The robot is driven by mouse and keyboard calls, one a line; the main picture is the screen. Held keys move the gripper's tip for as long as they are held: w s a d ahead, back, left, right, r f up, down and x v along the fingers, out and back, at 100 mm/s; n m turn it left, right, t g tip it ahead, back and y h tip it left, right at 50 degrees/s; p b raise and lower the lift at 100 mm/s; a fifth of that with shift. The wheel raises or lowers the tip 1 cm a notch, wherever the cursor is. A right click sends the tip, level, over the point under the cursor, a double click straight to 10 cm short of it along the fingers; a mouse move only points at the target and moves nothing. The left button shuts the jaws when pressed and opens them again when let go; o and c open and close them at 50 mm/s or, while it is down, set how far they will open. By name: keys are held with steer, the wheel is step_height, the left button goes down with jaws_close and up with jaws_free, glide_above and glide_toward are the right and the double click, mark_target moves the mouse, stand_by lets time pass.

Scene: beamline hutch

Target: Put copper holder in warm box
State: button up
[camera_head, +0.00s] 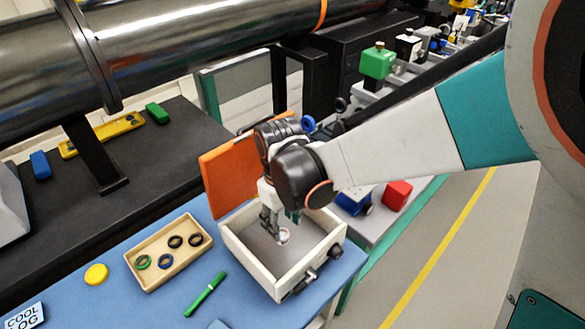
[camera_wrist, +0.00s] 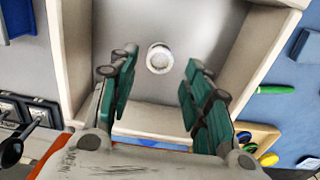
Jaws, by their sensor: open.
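The open white box (camera_head: 248,268) with a raised orange lid (camera_head: 232,165) stands on the blue table; I take it as the warm box. A small round pale holder (camera_head: 284,235) lies on its grey floor. It also shows in the wrist view (camera_wrist: 160,57), with a silvery rim and whitish centre; its copper colour is not clear. My gripper (camera_head: 275,222) reaches down into the box. In the wrist view my gripper (camera_wrist: 158,72) is open, its green-padded fingers apart with nothing between them, and the holder appears just beyond the fingertips.
A beige tray (camera_head: 152,286) with several dark, green and blue rings is left of the box. A yellow disc (camera_head: 96,274) and a green pen (camera_head: 205,294) lie near it. A red block (camera_head: 397,195) is to the right. The box walls and lid surround my gripper closely.

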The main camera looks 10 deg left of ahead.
mark_target(283, 236)
step_height(283, 236, up, 7)
steer(key=p, duration=0.4)
steer(key=shift+s+r, duration=0.15)
steer(key=shift+r, duration=0.05)
